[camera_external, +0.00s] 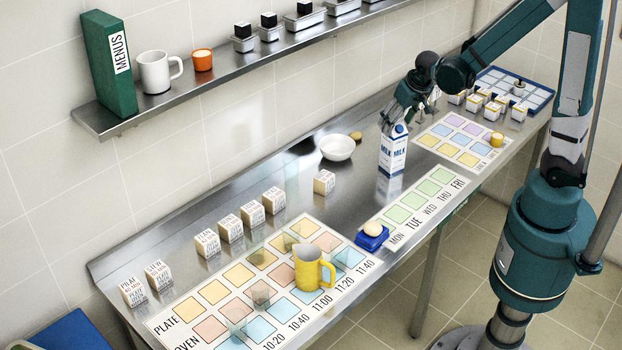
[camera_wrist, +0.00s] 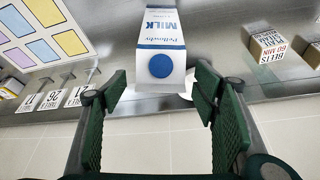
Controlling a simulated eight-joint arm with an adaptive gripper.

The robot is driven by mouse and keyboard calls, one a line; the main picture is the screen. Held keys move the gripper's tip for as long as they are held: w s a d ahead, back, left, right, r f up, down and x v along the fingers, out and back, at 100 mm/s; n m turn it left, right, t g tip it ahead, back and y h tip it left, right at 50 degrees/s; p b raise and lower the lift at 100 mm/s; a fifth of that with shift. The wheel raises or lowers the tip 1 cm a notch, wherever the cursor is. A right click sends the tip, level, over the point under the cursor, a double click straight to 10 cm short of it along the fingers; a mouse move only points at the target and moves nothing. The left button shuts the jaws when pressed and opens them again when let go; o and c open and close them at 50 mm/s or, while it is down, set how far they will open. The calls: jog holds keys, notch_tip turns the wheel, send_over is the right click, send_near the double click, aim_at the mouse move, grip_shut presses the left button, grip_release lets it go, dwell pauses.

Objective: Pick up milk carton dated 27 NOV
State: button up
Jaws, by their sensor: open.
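A white and blue milk carton (camera_external: 393,155) stands upright on the steel counter, right of the middle. My gripper (camera_external: 394,120) is just above its top in the external view. In the wrist view the carton (camera_wrist: 161,45) shows its blue round cap and the word MILK, beyond and between my open fingers (camera_wrist: 158,97). The fingers hold nothing. No date can be read on the carton. Small cards with numbers, among them 11 and 26 (camera_wrist: 52,99), stand at the left in the wrist view.
A white bowl (camera_external: 337,147) stands left of the carton, with a small cube (camera_external: 324,182) nearer. A green chart (camera_external: 428,196) lies in front. A shelf (camera_external: 230,70) runs along the wall.

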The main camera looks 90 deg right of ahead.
jog(key=shift+x, duration=0.8)
jog(key=shift+f, duration=0.1)
jog(key=shift+x, duration=2.45)
jog(key=shift+w+d, duration=0.1)
jog(key=shift+c, duration=0.6)
jog(key=c, duration=1.7)
